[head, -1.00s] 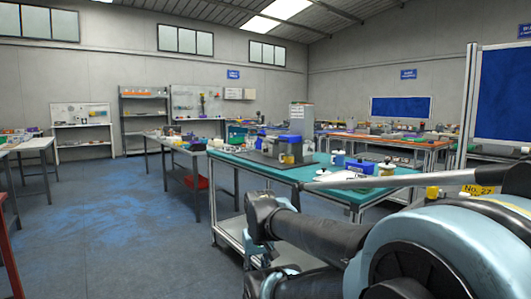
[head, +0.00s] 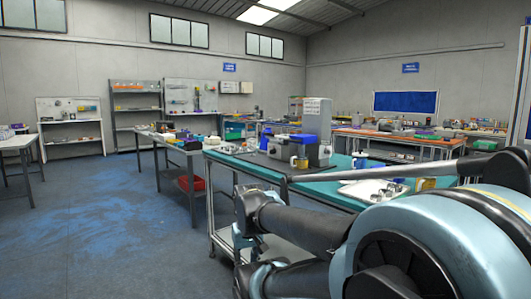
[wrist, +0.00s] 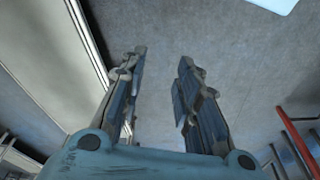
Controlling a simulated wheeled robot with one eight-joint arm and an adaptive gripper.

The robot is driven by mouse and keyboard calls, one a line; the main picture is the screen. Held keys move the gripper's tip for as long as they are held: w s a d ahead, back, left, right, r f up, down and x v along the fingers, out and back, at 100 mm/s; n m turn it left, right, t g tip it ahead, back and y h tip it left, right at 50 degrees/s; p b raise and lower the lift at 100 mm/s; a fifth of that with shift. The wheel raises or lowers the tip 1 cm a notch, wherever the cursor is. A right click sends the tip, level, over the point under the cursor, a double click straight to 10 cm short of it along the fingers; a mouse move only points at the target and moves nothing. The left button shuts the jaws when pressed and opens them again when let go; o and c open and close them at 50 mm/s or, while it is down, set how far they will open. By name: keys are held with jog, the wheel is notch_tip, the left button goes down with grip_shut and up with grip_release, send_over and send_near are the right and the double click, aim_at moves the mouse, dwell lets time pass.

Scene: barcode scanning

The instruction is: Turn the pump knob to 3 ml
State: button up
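My gripper (wrist: 162,62) shows in the wrist view with its two fingers apart and nothing between them. The wrist view shows a wall and part of the ceiling behind the fingers. In the head view my arm reaches low, in front of the teal-topped table (head: 238,165). I cannot make out a pump or a pump knob with a scale. A dark grey and blue device (head: 282,150) stands on the table, with a yellowish cup-like item (head: 299,163) at its front. They are too small to identify. My gripper is not touching anything on the table.
A grey workbench (head: 165,140) with a red bin (head: 193,184) under it stands left of the teal table. Shelves (head: 136,110) line the back wall. A white table (head: 20,141) is at far left. The blue floor (head: 85,230) at left is open.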

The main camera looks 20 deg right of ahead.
aim_at(272, 151)
jog(key=shift+w+a, duration=0.15)
jog(key=shift+w, duration=0.3)
jog(key=w+d+r+n+h, duration=0.35)
jog(key=w+d+r, duration=0.2)
jog(key=w, duration=0.45)
jog(key=w+d+r+n+t+h, duration=0.15)
jog(key=w+d+r+n, duration=0.25)
jog(key=w+r, duration=0.4)
jog(key=w+d+r+n+h, duration=0.3)
jog(key=w+d+r+h, duration=0.15)
jog(key=w, duration=0.65)
jog(key=w+r+n+t+h, duration=0.1)
jog(key=w+n+h, duration=0.25)
jog(key=w, duration=0.75)
jog(key=w+d+r+n+t+h, duration=0.15)
jog(key=w+n, duration=0.25)
jog(key=w, duration=0.6)
jog(key=w+a+r+n+h, duration=0.1)
jog(key=w+n+h, duration=0.25)
jog(key=w, duration=0.75)
jog(key=shift+y, duration=0.5)
jog(key=x, duration=1.7)
jog(key=shift+s+d+r, duration=0.1)
jog(key=shift+s+d, duration=0.05)
jog(key=shift+d, duration=0.15)
